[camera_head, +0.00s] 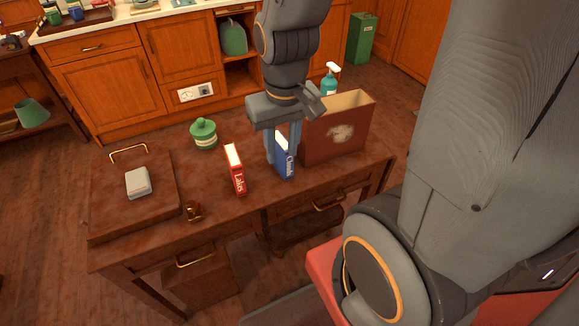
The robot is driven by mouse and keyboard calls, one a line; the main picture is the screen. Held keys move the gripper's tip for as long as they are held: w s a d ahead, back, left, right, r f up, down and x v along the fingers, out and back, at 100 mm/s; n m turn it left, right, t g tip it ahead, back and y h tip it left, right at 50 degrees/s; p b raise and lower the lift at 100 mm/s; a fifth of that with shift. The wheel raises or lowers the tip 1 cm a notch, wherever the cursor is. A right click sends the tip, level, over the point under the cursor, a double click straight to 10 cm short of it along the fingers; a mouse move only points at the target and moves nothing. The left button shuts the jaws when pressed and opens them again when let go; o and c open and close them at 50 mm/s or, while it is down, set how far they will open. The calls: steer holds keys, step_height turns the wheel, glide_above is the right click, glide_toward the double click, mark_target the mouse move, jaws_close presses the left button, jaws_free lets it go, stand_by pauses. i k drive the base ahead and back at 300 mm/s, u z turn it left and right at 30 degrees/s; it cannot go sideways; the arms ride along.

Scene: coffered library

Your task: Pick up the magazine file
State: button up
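The magazine file appears to be the reddish-brown open-topped box (335,139) with a pale worn patch on its front, standing upright on the wooden table. My gripper (283,148) points down just left of it, with its two fingers apart. The fingers are at the upper part of a blue book (284,166) marked "Clouds", one on each side of it in this view. I cannot tell whether they touch the book. The left end of the box is partly hidden by my gripper.
A red book (235,172) marked "Lakes", a green lidded jar (204,134), a small brown object (193,211) and a grey-white block (138,182) on a raised board (110,205) share the table (230,211). A teal spray bottle (330,80) shows behind the box.

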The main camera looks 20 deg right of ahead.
mark_target(343, 129)
steer(key=u, duration=2.7)
steer(key=k, duration=1.1)
steer(key=z, duration=1.7)
steer(key=i, duration=0.5)
steer(key=u, duration=0.05)
